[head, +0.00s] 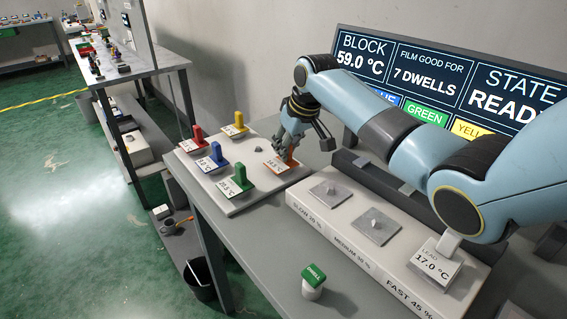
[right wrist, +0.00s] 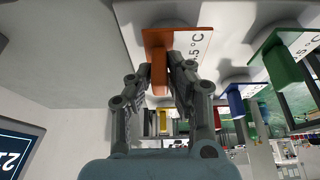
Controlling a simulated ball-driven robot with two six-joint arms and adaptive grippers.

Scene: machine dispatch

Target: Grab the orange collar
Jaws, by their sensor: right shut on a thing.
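The orange collar (head: 279,165) sits on the pale board at the back of the bench, with a white label reading a temperature on its plate. My right gripper (head: 290,150) reaches down over it from the right. In the right wrist view the orange collar (right wrist: 160,72) stands between the two fingers, and my right gripper (right wrist: 161,75) is shut on its upright tab. The fingers partly hide the tab in the head view. My left gripper is in neither view.
The board (head: 245,204) also holds red (head: 198,134), blue (head: 215,153), yellow (head: 239,121) and green (head: 239,175) collars. A white block with speed labels (head: 345,240) stands to the right. A green-topped DWELL button (head: 313,277) is in front. A display (head: 430,85) stands behind my right arm.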

